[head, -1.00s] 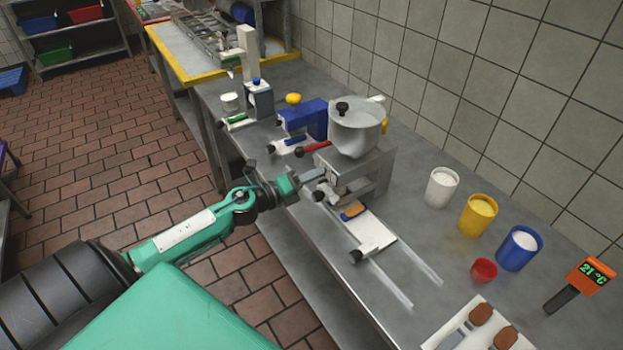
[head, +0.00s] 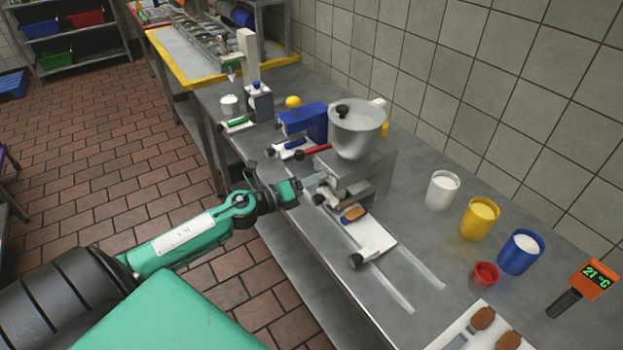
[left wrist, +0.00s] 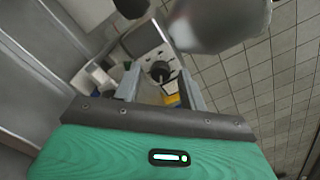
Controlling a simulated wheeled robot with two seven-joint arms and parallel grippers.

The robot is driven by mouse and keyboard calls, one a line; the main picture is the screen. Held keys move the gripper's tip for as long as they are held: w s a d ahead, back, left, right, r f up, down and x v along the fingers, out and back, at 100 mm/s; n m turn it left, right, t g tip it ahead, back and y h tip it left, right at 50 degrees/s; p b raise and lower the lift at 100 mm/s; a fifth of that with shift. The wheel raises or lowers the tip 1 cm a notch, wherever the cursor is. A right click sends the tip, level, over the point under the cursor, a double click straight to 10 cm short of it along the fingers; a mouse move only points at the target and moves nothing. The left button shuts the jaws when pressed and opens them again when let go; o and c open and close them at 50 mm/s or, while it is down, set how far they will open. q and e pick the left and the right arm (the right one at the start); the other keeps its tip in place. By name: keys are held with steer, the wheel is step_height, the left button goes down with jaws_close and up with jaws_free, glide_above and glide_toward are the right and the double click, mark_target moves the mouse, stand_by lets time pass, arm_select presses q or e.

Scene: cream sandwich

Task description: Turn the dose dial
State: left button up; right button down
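The dosing machine has a grey hopper (head: 357,132) on a metal stand (head: 375,172) on the steel table. Dark knobs show on its near side, one of them a black knob (head: 319,199); I cannot tell for sure which is the dose dial. My left gripper (head: 314,183) is beside the machine's front, its fingers pointing at it. In the left wrist view the two grey fingers (left wrist: 159,82) stand apart. A black knob (left wrist: 160,71) in front of a pale panel shows in the gap between them; contact is not visible. My right gripper is not in view.
A white slide plate (head: 376,236) carrying a brown piece lies on rails before the machine. White (head: 441,190), yellow (head: 479,218) and blue (head: 520,251) cups and a red cup (head: 485,274) stand to the right. A blue device (head: 303,119) stands behind the machine.

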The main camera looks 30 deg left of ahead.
arm_select(q)
steer(key=shift+s, duration=0.1)
steer(key=b+v, duration=0.4)
steer(key=v, duration=0.9)
steer(key=shift+s, duration=0.3)
steer(key=shift+a, duration=0.15)
stand_by(0.4)
